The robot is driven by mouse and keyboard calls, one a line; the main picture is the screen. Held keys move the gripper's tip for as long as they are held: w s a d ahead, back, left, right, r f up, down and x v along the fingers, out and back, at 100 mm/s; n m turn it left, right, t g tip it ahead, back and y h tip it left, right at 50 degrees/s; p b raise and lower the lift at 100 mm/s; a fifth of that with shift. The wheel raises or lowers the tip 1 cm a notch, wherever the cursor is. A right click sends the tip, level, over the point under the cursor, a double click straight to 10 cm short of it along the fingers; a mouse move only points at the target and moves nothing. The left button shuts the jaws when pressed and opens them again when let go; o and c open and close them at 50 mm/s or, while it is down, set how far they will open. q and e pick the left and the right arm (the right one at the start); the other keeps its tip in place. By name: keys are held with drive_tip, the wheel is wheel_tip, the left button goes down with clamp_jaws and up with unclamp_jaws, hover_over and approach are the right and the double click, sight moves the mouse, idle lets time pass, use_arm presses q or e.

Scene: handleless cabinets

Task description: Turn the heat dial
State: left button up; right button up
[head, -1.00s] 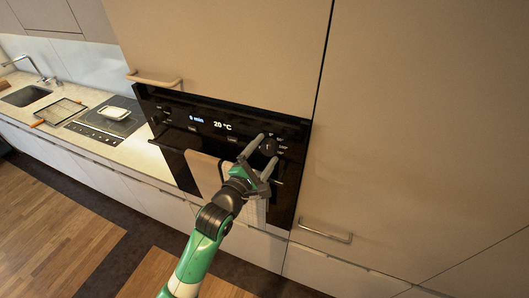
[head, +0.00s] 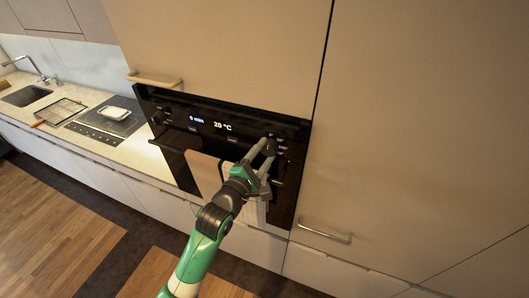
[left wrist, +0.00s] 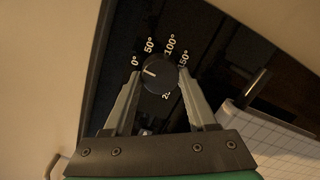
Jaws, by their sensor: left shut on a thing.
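The heat dial (left wrist: 160,78) is a round black knob on the oven's control panel, ringed by white temperature marks in the left wrist view. Its white pointer line lies on the left side, near the 0° mark. In the head view the dial (head: 271,145) sits at the panel's right end, partly hidden by my fingers. My left gripper (head: 268,151) is shut on the dial, with one finger on each side of it; the gripper also shows in the left wrist view (left wrist: 159,74). The oven display (head: 211,124) reads 20 °C. My right gripper is not in view.
Another knob (head: 158,117) is at the panel's left end. A cloth (head: 204,172) hangs on the oven front below the panel. Cabinet handles (head: 325,232) stick out at lower right and upper left (head: 154,80). A counter with sink and hob lies left.

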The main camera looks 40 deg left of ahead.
use_arm(q)
drive_tip(key=m+p, duration=0.1)
drive_tip(key=m, duration=0.3)
drive_tip(key=shift+r, duration=0.15)
drive_tip(key=m+p, duration=0.1)
drive_tip(key=m, duration=0.3)
drive_tip(key=shift+g, duration=0.4)
drive_tip(key=m, duration=0.3)
drive_tip(key=shift+d+m+y+p, duration=0.1)
drive_tip(key=shift+m+y+p, duration=0.2)
drive_tip(key=m, duration=0.4)
drive_tip(key=shift+w+d+g+y, duration=0.1)
drive_tip(key=shift+g+y, duration=0.3)
drive_tip(key=m, duration=0.4)
drive_tip(key=shift+y, duration=0.3)
drive_tip(key=m, duration=0.4)
drive_tip(key=shift+d+y, duration=0.1)
drive_tip(key=shift+y, duration=0.2)
drive_tip(key=m, duration=0.4)
drive_tip(key=shift+m, duration=0.3)
drive_tip(key=m+y, duration=0.1)
drive_tip(key=m, duration=0.3)
drive_tip(key=shift+p, duration=0.35)
drive_tip(key=shift+m, duration=0.3)
